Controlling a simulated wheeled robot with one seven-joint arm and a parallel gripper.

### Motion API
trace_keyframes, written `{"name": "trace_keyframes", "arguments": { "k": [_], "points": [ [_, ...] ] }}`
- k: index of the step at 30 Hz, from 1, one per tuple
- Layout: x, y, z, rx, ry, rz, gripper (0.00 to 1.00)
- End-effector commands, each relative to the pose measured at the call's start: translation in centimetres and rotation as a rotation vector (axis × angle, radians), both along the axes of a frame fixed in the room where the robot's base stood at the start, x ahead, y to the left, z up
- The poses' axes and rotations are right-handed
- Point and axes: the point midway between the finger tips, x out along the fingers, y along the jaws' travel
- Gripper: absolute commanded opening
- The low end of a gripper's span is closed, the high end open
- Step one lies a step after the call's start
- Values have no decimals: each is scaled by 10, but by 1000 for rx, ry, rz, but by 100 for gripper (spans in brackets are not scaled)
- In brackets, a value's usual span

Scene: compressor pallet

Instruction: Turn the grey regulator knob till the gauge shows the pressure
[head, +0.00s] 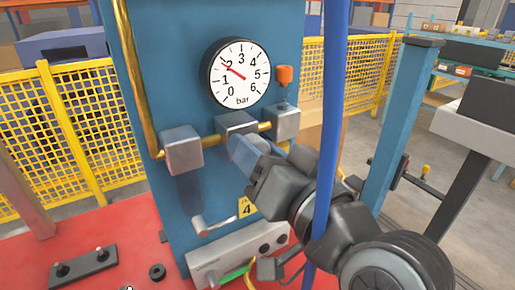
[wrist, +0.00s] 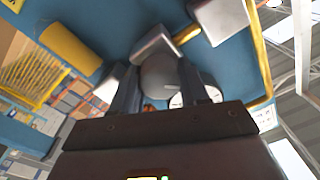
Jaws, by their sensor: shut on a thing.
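The gauge (head: 238,73) is round and white with a black rim, marked 0 to 6 bar. Its red needle points to the upper left, close to the 2. The grey regulator knob (wrist: 158,78) sits below a grey metal block (head: 236,122) on the pipe. My gripper (head: 245,150) is shut on the knob, reaching in from the lower right. In the wrist view the two fingers lie on either side of the knob. In the head view the fingers and hand hide most of the knob.
An orange-capped valve (head: 285,76) stands right of the gauge. Another metal block (head: 182,148) is on the yellow pipe to the left. A blue hose (head: 328,130) hangs in front of my arm. A lever handle (head: 212,226) and a grey box (head: 237,252) are below.

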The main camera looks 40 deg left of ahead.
Motion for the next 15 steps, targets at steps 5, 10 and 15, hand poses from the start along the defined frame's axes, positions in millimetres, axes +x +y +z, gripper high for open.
{"name": "trace_keyframes", "arguments": {
  "k": [5, 10, 15],
  "points": [
    [0, 0, 0, 0, 0, -1, 14],
    [0, 0, 0, -1, -1, -1, 56],
    [0, 0, 0, -1, -1, -1, 70]
  ]
}}
